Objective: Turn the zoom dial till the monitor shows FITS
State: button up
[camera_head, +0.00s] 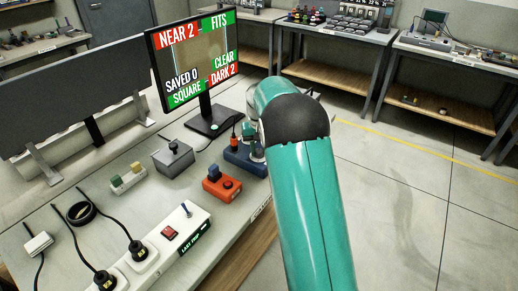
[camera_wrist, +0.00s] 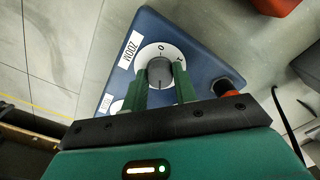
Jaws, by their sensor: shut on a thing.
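The grey zoom dial (camera_wrist: 160,73) sits on a white disc on a blue box, beside a ZOOM label (camera_wrist: 130,50). My gripper (camera_wrist: 162,80) is shut on the dial, with one green finger on each side of it. The blue box (camera_head: 240,155) shows in the head view, partly behind my arm, which hides most of the dial area there. The monitor (camera_head: 205,65) shows FITS on green at the top right. It also shows NEAR 2 and DARK 2 on red, CLEAR and SQUARE on green, and SAVED 0 on black.
An orange box with a black knob (camera_head: 222,186) and a grey box (camera_head: 173,157) stand near the blue box. A power strip (camera_head: 165,240) with plugs lies at the front. A dark panel (camera_head: 75,95) stands at left.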

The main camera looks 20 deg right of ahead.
aim_at(259, 151)
jog(key=o, duration=1)
jog(key=shift+w, duration=0.15)
notch_tip(259, 151, up, 14)
jog(key=shift+f, duration=0.1)
